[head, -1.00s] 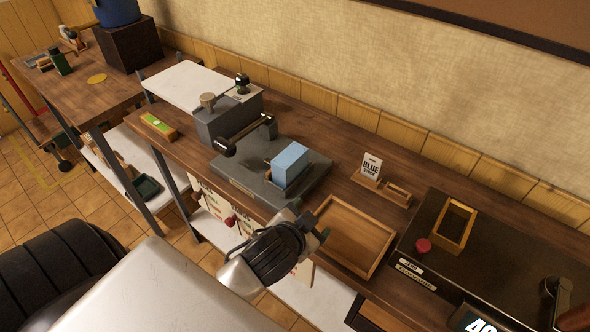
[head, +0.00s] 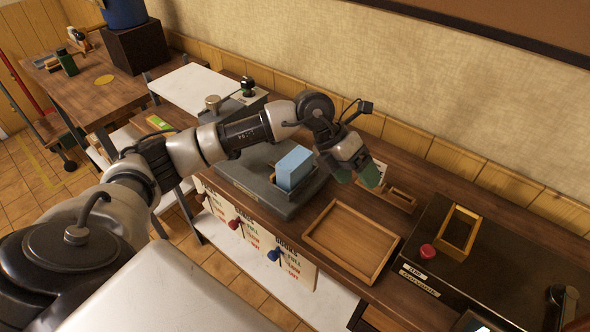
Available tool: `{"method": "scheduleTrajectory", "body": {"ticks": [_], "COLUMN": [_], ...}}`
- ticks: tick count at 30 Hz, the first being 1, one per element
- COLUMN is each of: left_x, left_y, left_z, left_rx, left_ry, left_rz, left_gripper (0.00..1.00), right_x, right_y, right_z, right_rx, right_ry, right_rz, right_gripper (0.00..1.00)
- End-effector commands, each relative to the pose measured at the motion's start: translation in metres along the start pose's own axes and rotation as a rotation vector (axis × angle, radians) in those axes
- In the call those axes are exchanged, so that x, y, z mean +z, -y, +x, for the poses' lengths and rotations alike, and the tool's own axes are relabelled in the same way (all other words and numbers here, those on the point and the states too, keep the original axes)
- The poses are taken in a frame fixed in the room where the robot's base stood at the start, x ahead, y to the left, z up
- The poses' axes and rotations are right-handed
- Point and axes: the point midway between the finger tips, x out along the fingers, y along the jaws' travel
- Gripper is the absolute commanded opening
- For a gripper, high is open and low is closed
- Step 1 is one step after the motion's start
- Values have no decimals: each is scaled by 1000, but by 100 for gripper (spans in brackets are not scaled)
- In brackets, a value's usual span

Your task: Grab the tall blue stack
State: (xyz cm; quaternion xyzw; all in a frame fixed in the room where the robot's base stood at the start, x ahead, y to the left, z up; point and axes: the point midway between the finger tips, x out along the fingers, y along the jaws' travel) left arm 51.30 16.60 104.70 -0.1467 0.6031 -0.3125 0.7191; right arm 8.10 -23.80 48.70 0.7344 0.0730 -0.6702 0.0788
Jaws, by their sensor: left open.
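The tall blue stack (head: 294,168) stands upright on the dark grey base plate (head: 262,203) of the press, in the middle of the head view. My left arm reaches in from the left across the press. My left gripper (head: 360,178) is open and empty. It hangs to the right of the blue stack, apart from it, with its fingers pointing down and to the right. The arm hides most of the press body. My right gripper is not in view.
An empty wooden tray (head: 310,238) lies right of the press. A wooden card stand (head: 402,202) is partly hidden behind my left gripper. A black scale (head: 490,270) with a wooden frame (head: 459,232) is at the right. The wall runs close behind the bench.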

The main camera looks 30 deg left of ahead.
Motion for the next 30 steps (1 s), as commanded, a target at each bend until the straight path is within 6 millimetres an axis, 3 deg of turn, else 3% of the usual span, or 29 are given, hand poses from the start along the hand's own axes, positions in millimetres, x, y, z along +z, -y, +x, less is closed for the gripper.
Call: {"method": "scheduleTrajectory", "body": {"ticks": [1, 4, 6, 10, 25, 30], "left_x": [3, 2, -1, -6, -20, -26], "left_y": [-28, -71, -90, -108, -144, -154], "left_z": [-23, -65, -90, -115, -75, -58], "left_rx": [150, 398, 521, 641, 658, 656], "left_ry": [-39, -114, -150, -187, -197, -199], "left_rz": [-11, -64, -106, -159, -167, -167], "left_gripper": [79, 79, 79, 79, 79, 79], "right_x": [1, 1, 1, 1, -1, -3], "right_y": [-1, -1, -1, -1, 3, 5], "right_z": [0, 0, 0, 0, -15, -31], "right_rx": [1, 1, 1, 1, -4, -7], "right_ry": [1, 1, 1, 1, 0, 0], "right_rz": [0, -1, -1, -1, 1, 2], "right_gripper": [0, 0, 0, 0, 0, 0]}}
